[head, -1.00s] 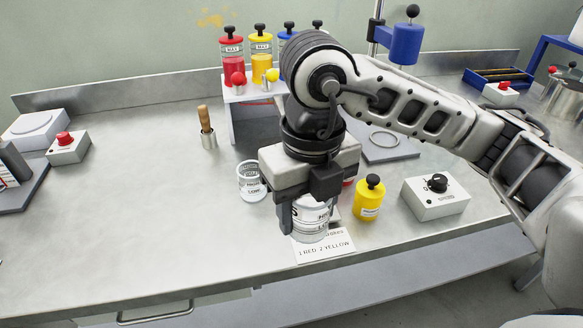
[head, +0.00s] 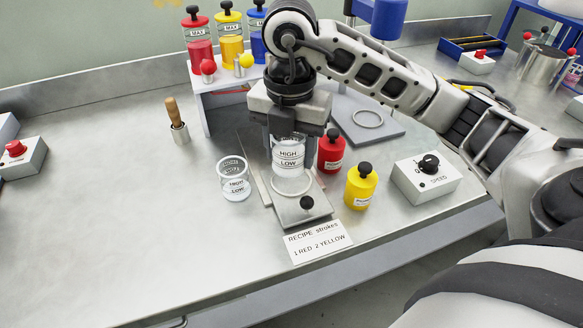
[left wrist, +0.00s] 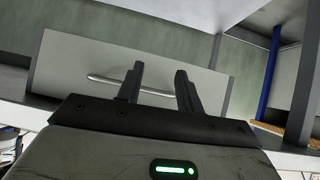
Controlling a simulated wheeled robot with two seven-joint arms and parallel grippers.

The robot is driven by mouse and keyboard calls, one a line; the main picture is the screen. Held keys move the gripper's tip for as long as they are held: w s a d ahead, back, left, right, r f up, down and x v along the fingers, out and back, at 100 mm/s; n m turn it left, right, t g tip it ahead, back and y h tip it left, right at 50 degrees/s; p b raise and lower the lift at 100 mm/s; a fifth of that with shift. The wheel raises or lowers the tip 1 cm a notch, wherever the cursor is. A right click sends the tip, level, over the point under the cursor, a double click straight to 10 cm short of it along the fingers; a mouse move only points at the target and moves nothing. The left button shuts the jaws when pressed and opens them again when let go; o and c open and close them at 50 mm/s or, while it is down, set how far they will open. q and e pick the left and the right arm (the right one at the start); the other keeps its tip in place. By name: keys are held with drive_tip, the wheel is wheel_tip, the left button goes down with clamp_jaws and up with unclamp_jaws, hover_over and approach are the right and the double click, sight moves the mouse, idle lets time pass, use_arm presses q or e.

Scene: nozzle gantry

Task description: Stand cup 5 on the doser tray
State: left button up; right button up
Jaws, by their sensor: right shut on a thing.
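My right gripper (head: 292,138) is shut on a clear cup (head: 289,158) marked HIGH and LOW. It holds the cup upright over a grey plate (head: 312,215) with a pale ring and a black knob. The cup appears slightly above the ring, but I cannot tell if it touches. A second clear cup (head: 234,188) with the same marks stands on the bench to the left. No cup number is readable. I cannot tell for sure which plate is the doser tray. In the left wrist view my left gripper (left wrist: 158,75) is open and empty, facing a panel with a handle.
Red (head: 331,153) and yellow (head: 360,188) bottles stand right of the plate, near the speed box (head: 427,180). A shelf (head: 222,90) with pump bottles is behind. Another ringed plate (head: 385,130) is at the back right. The recipe card (head: 317,242) lies in front.

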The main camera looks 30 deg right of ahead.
hover_over(292, 180)
drive_tip(key=f, duration=0.4)
drive_tip(key=shift+s+a+f, duration=0.15)
drive_tip(key=shift+s+a, duration=0.1)
drive_tip(key=shift+s, duration=0.05)
drive_tip(key=f, duration=0.2)
drive_tip(key=f+p, duration=0.1)
drive_tip(key=shift+w+d+f, duration=0.25)
drive_tip(key=shift+f, duration=0.1)
use_arm(q)
drive_tip(key=shift+w+r, duration=0.25)
drive_tip(key=shift+r, duration=0.05)
use_arm(e)
drive_tip(key=shift+f, duration=0.1)
use_arm(q)
drive_tip(key=shift+f, duration=0.15)
use_arm(e)
drive_tip(key=shift+f, duration=0.15)
